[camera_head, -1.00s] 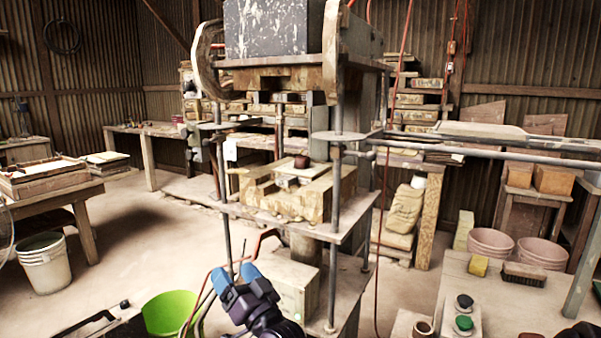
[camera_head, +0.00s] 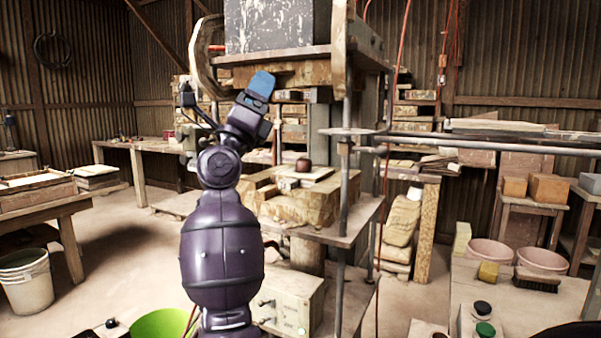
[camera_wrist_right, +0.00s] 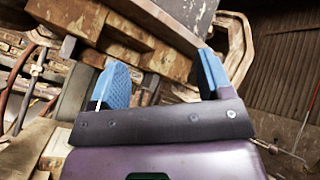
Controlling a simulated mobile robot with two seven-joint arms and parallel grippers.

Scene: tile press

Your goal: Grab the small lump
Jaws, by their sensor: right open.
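A small dark brown lump (camera_head: 303,164) sits on a pale flat board (camera_head: 304,175) on the stained block (camera_head: 325,200) of the press bed. My right gripper (camera_head: 261,87) is raised at the front left of the press, above and to the left of the lump, apart from it. It is empty. In the right wrist view its blue fingers (camera_wrist_right: 160,72) stand wide apart, with only press parts behind them. The lump does not show in that view. My left gripper is in neither view.
The upper press plate (camera_head: 290,62) overhangs the bed, with a vertical rod (camera_head: 344,210) at the front right. A horizontal bar (camera_head: 470,146) runs to the right. A green bucket (camera_head: 163,325) stands low in front. A side table (camera_head: 455,290) holds a yellow block and brush.

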